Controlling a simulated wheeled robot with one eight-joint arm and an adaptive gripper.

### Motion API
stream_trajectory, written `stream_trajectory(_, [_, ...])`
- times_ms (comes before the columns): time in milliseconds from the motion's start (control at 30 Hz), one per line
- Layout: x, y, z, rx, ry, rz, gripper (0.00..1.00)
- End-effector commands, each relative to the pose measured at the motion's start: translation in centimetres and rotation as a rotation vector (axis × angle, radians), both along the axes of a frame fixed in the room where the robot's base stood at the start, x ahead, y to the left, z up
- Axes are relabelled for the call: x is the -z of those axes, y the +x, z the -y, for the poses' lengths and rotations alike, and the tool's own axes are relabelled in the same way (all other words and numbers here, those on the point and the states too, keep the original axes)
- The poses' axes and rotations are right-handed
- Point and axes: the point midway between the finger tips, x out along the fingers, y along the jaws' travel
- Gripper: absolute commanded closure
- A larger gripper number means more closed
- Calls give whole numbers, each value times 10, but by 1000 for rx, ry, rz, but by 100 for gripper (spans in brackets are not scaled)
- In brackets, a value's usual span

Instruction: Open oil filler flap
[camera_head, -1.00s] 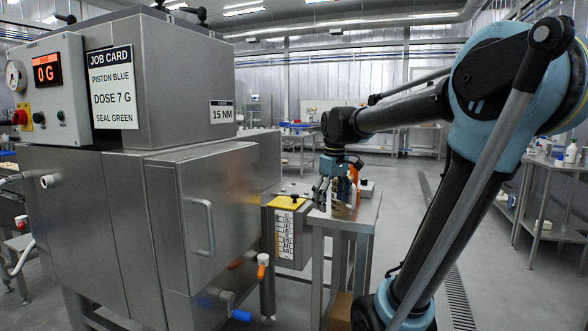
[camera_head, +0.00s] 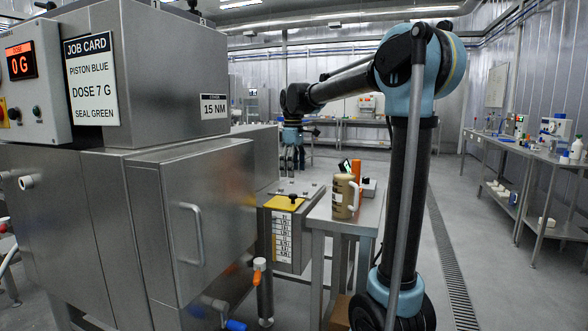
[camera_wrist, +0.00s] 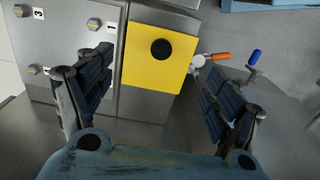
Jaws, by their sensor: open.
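The yellow flap (camera_head: 283,203) with a black knob (camera_head: 292,197) lies shut and flat on top of a small steel unit at the machine's right side. I take it to be the oil filler flap. In the wrist view the yellow flap (camera_wrist: 140,75) and its round black knob (camera_wrist: 162,48) lie between my fingers, farther from the camera. My gripper (camera_head: 291,160) hangs down above the flap, apart from it. In the wrist view my gripper (camera_wrist: 155,68) has its two fingers wide apart and nothing between them.
The large steel machine (camera_head: 90,230) with a handled door (camera_head: 195,235) stands left. A side table (camera_head: 372,215) holds a tan jug (camera_head: 343,195) and an orange bottle (camera_head: 356,172). Orange (camera_wrist: 215,57) and blue (camera_wrist: 254,56) valve handles lie right of the flap. Open floor lies at right.

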Motion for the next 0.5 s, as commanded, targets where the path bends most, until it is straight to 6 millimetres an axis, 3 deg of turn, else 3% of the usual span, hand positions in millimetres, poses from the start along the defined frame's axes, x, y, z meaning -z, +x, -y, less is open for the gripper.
stream_trajectory(500, [50, -1, -1, -1, 0, 0, 17])
